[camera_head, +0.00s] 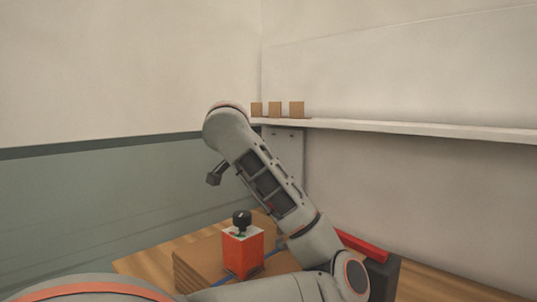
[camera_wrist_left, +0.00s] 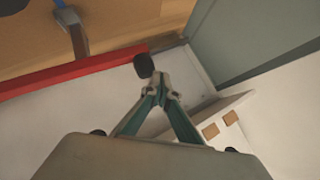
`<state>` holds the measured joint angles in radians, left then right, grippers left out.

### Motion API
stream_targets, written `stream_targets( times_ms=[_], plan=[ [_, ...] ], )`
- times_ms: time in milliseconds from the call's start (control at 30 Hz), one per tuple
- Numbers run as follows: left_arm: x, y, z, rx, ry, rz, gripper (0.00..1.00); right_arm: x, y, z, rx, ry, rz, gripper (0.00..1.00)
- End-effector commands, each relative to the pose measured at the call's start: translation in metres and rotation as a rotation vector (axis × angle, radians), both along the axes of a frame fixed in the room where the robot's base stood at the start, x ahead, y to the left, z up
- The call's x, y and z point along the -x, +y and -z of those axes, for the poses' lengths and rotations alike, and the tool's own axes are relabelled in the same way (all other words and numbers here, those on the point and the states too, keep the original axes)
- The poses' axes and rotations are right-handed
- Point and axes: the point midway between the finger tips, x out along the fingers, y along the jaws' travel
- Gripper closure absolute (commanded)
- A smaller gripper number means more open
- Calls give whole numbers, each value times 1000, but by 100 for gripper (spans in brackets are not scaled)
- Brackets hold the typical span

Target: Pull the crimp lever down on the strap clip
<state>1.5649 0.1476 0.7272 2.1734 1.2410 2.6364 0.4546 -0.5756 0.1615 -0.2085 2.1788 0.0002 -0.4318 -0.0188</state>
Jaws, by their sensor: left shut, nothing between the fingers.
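A red-orange block (camera_head: 242,253) stands on a brown stack (camera_head: 197,270), with a dark knob (camera_head: 241,218) on top. It may be the strap clip and its lever, but I cannot tell. A blue strap (camera_head: 270,255) shows beside it. In the left wrist view a grey metal piece (camera_wrist_left: 75,36) lies at a blue strap end, upper left. My left gripper (camera_wrist_left: 146,68) is shut and empty, its dark tips over the red bar's end. In the head view its tips (camera_head: 214,178) show left of my forearm, above and apart from the block. My right gripper is out of view.
A red bar (camera_head: 362,246) lies at the wooden table's (camera_head: 135,265) back right; it also shows in the wrist view (camera_wrist_left: 70,74). A dark grey block (camera_head: 383,278) is near it. A white shelf (camera_head: 420,129) holds 3 brown blocks (camera_head: 275,109). Walls close the corner.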

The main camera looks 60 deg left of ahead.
Motion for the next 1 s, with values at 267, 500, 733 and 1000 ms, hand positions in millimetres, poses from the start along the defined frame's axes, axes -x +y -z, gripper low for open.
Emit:
stream_targets(
  times_ms=[267,500,733,1000],
  plan=[
    [2,10,42,115,-37,1,100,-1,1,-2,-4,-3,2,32],
    [3,12,55,150,-43,1,100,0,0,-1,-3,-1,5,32],
    [3,12,60,155,-37,-1,100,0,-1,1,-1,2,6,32],
    [3,11,58,156,-35,-1,100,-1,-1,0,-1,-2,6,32]
  ],
)
